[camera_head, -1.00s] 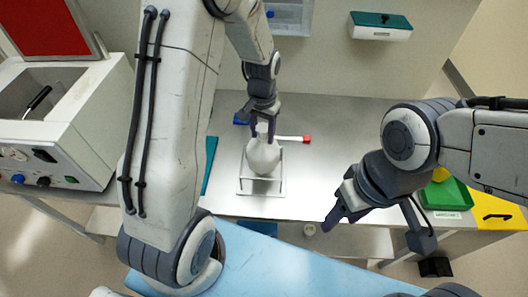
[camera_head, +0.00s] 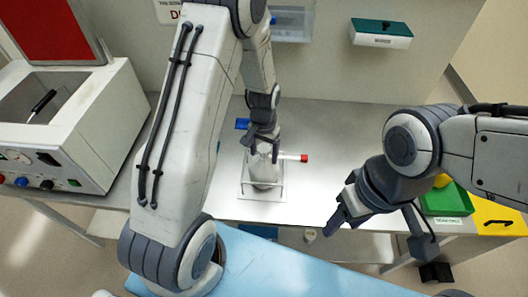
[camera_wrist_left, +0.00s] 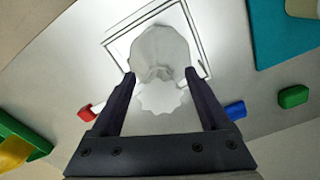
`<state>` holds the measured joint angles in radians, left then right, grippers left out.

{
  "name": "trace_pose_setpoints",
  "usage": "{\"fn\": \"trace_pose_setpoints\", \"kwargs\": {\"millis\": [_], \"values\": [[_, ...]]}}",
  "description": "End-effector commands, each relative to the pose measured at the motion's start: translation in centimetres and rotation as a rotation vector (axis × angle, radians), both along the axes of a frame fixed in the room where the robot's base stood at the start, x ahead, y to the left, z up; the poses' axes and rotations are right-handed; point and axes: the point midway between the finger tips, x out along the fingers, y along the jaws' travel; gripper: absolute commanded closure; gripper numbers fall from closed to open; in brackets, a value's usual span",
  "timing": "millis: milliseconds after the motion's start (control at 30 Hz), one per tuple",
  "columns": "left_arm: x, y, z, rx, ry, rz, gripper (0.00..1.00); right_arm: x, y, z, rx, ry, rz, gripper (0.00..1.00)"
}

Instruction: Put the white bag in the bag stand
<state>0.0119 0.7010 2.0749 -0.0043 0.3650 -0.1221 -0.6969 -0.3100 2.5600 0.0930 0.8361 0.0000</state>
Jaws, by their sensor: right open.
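The white bag (camera_head: 265,174) is upright within the wire frame of the bag stand (camera_head: 243,196) on the grey bench. My left gripper (camera_head: 262,157) is above it, pointing down, with one finger on each side of the bag's gathered neck. In the left wrist view the fingers (camera_wrist_left: 160,78) are apart, with slim gaps beside the neck, so the gripper looks open. The bag (camera_wrist_left: 157,48) there lies inside the outline of the stand (camera_wrist_left: 117,47). How the bag's bottom rests is hidden. My right gripper (camera_head: 342,217) is open and empty, at the bench's front edge.
A red-capped tube (camera_head: 297,157) and a blue block (camera_head: 242,123) lie close to the stand. A white instrument box (camera_head: 85,140) is at left. A green tray (camera_head: 450,200) is at right. The bench between stand and right gripper is clear.

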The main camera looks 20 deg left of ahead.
Motion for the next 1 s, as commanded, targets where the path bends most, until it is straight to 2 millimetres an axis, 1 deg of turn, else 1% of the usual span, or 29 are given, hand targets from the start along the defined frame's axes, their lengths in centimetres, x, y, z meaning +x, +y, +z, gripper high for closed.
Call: {"fn": "trace_pose_setpoints", "kwargs": {"millis": [267,367,433,567,800,900,1000], "values": [[0.0,0.0,0.1,0.000,0.000,0.000,0.19,0.0,0.0,0.0,0.000,0.000,0.000,0.47],[0.0,0.0,0.6,0.000,-0.001,0.000,0.19,0.0,0.0,0.3,0.000,0.000,0.000,0.47],[0.1,0.0,1.1,0.001,-0.004,0.000,0.19,0.0,0.0,0.0,0.000,0.000,0.000,0.47],[0.2,0.0,3.4,0.000,-0.008,0.000,0.19,0.0,0.0,-0.5,0.000,0.000,0.000,0.47],[0.1,0.0,8.7,0.000,-0.007,0.000,0.19,0.0,0.0,-1.3,0.000,0.000,0.001,0.47],[0.1,0.0,10.3,0.000,-0.005,0.000,0.19,0.0,0.0,-1.5,0.000,0.000,0.000,0.47],[0.1,0.0,11.5,0.000,-0.003,0.000,0.19,0.0,0.0,-1.6,0.000,0.000,0.000,0.47]]}}
